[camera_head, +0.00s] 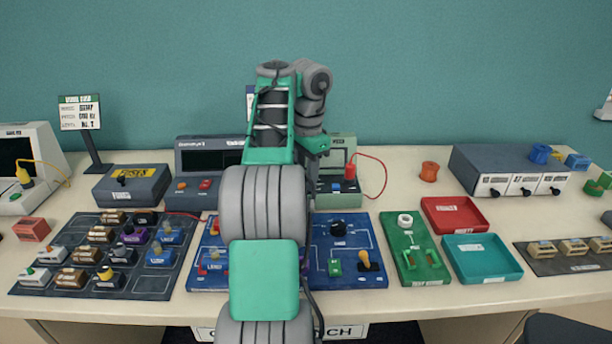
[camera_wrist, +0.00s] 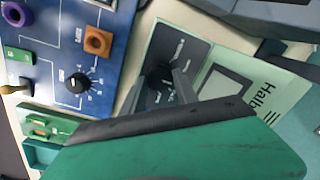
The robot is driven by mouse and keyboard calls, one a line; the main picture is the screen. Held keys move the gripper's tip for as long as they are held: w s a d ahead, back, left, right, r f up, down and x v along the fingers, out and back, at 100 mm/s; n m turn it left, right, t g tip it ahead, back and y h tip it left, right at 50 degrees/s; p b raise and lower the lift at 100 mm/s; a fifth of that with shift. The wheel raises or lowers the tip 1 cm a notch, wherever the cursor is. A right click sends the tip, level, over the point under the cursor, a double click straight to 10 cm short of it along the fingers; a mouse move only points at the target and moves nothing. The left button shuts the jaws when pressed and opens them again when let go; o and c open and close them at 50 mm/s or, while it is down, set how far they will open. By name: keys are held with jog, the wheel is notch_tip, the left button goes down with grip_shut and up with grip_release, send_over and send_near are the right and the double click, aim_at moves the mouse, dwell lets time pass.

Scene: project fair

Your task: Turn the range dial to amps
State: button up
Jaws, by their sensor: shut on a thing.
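The pale green meter (camera_head: 346,200) stands at the back of the table, partly hidden behind my arm. A red plug with a red lead (camera_head: 350,172) is on its front. In the wrist view, the meter (camera_wrist: 208,54) has a dark panel with white markings and a black range dial (camera_wrist: 155,74). My gripper (camera_wrist: 164,88) is shut on this dial, its dark fingers on either side. The fingers cover much of the dial, so I cannot tell which mark it points to. Part of the lettering on the meter's case is readable.
A blue circuit board (camera_head: 370,270) lies in front of the meter, with another black knob (camera_wrist: 76,83) on it. A green board (camera_head: 412,262), a red tray (camera_head: 482,220) and a teal tray (camera_head: 505,268) lie to the right. A grey instrument stands to the left of the meter.

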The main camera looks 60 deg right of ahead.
grip_shut()
jog(key=shift+m, duration=0.3)
jog(key=m+p, duration=0.1)
jog(key=m, duration=0.5)
jog(key=shift+a, duration=0.1)
jog(key=m, duration=0.3)
jog(key=shift+m+g+p, duration=0.3)
jog(key=shift+m+p, duration=0.05)
jog(key=shift+m, duration=0.05)
jog(key=shift+a+m+p, duration=0.1)
jog(key=shift+m+p, duration=0.35)
jog(key=shift+m, duration=1.45)
jog(key=o, duration=1.1)
grip_release()
